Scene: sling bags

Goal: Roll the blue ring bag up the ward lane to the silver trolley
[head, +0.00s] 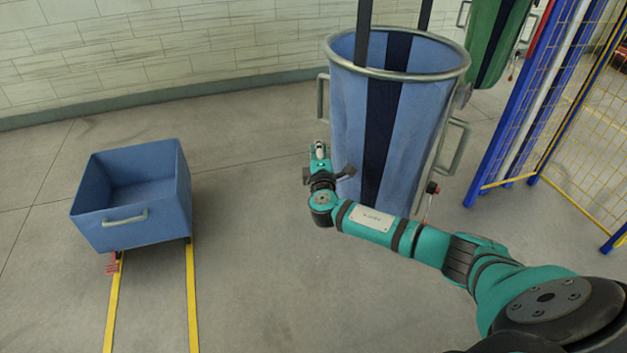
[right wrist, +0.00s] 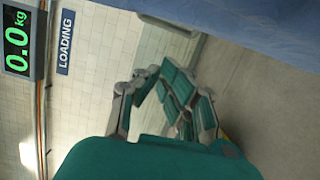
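The blue ring bag (head: 345,135) is a tall open-topped bag with a dark vertical band, a metal ring rim and side handles, hanging from dark straps. My right gripper (head: 320,150) is in front of the bag's lower left side; I cannot tell if it touches. The right wrist view shows its fingertips (right wrist: 159,72) close together with nothing seen between them, and blue cloth (right wrist: 260,25) at upper right. My left gripper is out of view. I see no silver trolley.
A blue bin cart (head: 140,222) stands at the head of two yellow floor lines (head: 193,300) on the left. A green bag (head: 490,45) hangs behind at right, near a blue-and-yellow mesh fence (head: 510,110). A scale display (right wrist: 18,40) reads 0.0 kg. Floor between cart and bag is clear.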

